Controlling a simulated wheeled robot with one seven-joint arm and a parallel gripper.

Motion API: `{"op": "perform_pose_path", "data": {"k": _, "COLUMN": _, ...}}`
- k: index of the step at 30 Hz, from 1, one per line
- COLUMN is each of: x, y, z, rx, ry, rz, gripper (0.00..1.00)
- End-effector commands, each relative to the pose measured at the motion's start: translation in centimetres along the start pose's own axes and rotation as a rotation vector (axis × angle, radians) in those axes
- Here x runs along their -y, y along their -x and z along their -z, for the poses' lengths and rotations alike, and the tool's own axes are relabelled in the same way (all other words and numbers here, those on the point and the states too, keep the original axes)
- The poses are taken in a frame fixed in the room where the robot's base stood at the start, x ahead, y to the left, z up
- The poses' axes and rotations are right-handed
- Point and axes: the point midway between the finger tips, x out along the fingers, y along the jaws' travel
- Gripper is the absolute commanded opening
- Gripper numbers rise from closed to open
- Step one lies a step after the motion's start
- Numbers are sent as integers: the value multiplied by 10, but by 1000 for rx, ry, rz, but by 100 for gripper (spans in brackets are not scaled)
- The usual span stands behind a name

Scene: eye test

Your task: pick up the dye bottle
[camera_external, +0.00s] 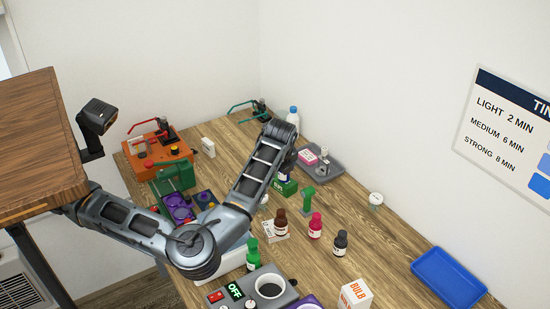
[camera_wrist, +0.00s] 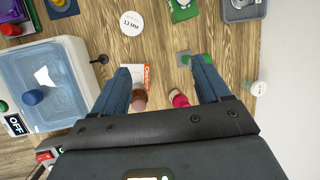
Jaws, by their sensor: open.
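Several small bottles stand on the wooden table in the external view: a green one (camera_external: 252,254), a brown one (camera_external: 281,224), a magenta one (camera_external: 315,226) and a black one (camera_external: 341,243). I cannot read which label says dye. In the wrist view my gripper (camera_wrist: 161,66) is open and empty, its two blue-grey fingers spread wide. The brown bottle (camera_wrist: 138,99) and the magenta bottle (camera_wrist: 178,98) show between the fingers, near the palm and partly cut off by it. In the external view my arm mostly hides the gripper.
A printed card (camera_external: 275,231) lies by the brown bottle. A grey tray (camera_external: 331,175), a blue tray (camera_external: 448,277), a bulb box (camera_external: 355,294) and a lidded clear container (camera_wrist: 55,65) also occupy the table. Bare wood lies right of the black bottle.

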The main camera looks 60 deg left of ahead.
Motion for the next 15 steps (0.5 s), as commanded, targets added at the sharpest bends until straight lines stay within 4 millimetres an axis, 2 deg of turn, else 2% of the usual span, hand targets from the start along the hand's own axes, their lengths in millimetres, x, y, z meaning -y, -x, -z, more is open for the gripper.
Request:
{"op": "perform_pose_path", "data": {"k": 1, "x": -9, "y": -10, "z": 20, "rx": -98, "ry": -11, "rz": -66, "gripper": 76}}
{"op": "perform_pose_path", "data": {"k": 3, "x": -22, "y": -19, "z": 44, "rx": -207, "ry": -25, "rz": -143, "gripper": 76}}
{"op": "perform_pose_path", "data": {"k": 6, "x": -34, "y": -24, "z": 66, "rx": -306, "ry": -39, "rz": -211, "gripper": 76}}
{"op": "perform_pose_path", "data": {"k": 9, "x": -40, "y": -27, "z": 76, "rx": -346, "ry": -46, "rz": -239, "gripper": 76}}
{"op": "perform_pose_path", "data": {"k": 15, "x": -46, "y": -45, "z": 83, "rx": -347, "ry": -47, "rz": -241, "gripper": 76}}
